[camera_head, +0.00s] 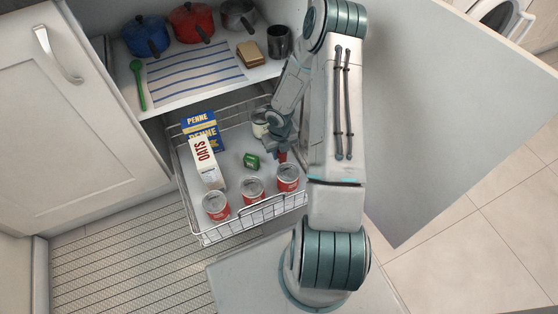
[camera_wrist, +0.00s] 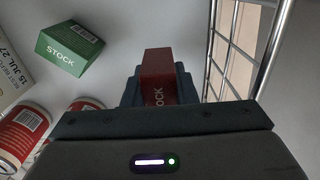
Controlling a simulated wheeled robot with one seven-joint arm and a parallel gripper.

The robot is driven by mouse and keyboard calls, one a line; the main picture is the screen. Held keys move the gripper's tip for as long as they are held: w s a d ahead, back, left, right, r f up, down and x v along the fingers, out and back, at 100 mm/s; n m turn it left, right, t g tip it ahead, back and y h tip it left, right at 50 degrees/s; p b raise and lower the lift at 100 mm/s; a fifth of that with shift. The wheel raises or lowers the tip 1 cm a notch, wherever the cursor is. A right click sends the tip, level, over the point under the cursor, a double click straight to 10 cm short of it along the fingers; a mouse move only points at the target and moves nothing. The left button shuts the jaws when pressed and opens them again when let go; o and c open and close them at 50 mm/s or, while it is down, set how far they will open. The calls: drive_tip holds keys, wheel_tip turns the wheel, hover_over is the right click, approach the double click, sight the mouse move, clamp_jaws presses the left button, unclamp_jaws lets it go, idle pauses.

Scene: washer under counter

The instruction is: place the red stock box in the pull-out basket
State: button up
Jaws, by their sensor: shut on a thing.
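The red stock box (camera_wrist: 157,64) is between the fingers of my gripper (camera_wrist: 157,85) in the wrist view, with "STOCK" lettering partly hidden. In the head view, the red box (camera_head: 282,157) shows as a small patch under my gripper (camera_head: 279,150), mostly covered by it. My gripper is shut on the box, inside the right part of the pull-out basket (camera_head: 206,239). The basket is pulled out. I cannot tell whether the box touches the basket floor.
A green stock box (camera_head: 251,161) stands on the basket floor, left of my gripper. Several red cans (camera_head: 252,190) line the front. An oats carton (camera_head: 206,163) and a penne box (camera_head: 201,127) stand at left. The wire side (camera_wrist: 243,45) is close right. Pots (camera_head: 192,23) stand on the shelf above.

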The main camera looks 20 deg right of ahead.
sight(280, 158)
drive_tip(key=shift+f+b, duration=0.8)
drive_tip(key=shift+f, duration=1.1)
drive_tip(key=shift+f, duration=0.15)
drive_tip(key=shift+f, duration=0.1)
drive_tip(key=o, duration=1)
